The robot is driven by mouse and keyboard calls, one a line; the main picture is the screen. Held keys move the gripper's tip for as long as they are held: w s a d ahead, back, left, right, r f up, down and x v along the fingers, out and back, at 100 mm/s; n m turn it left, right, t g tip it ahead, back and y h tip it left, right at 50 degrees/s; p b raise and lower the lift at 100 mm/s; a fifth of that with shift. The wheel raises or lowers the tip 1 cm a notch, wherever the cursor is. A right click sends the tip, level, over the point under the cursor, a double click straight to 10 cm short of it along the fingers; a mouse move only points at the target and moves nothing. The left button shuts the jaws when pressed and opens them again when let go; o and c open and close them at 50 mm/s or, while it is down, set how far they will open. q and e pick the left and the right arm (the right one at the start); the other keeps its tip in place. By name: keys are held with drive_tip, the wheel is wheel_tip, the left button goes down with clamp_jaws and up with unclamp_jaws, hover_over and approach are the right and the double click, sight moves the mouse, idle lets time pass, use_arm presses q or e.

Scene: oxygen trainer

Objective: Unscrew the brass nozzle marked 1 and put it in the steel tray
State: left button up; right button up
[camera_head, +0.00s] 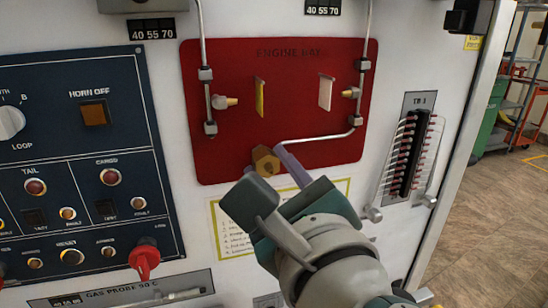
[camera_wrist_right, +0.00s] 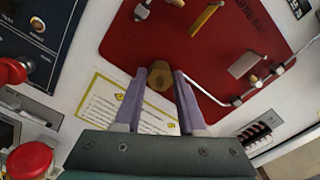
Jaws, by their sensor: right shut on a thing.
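A brass hexagonal nozzle (camera_head: 265,160) is at the lower edge of the red panel (camera_head: 290,55), near the end of a bent steel pipe. My right gripper (camera_head: 278,168) is shut on it, and in the right wrist view the nozzle (camera_wrist_right: 160,78) sits between the two purple-grey fingers. I cannot read a number on it or tell whether it is still attached. Two smaller brass fittings, one on the left pipe (camera_head: 228,101) and one on the right pipe (camera_head: 352,92), stick out from the panel. The steel tray and my left gripper are not in view.
A yellow tag (camera_head: 259,97) and a white tag (camera_head: 325,92) project from the red panel. A dark control panel (camera_head: 80,140) with a red-capped part (camera_head: 144,258) is on the left. A connector block (camera_head: 411,153) is on the right. Open floor (camera_head: 490,220) lies beyond the cabinet edge.

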clamp_jaws()
drive_tip(key=shift+r+n+p, duration=0.1)
drive_tip(key=shift+n+p, duration=0.2)
drive_tip(key=shift+n, duration=1.4)
drive_tip(key=shift+n, duration=0.6)
drive_tip(key=shift+n+p, duration=0.45)
drive_tip(key=shift+n, duration=0.65)
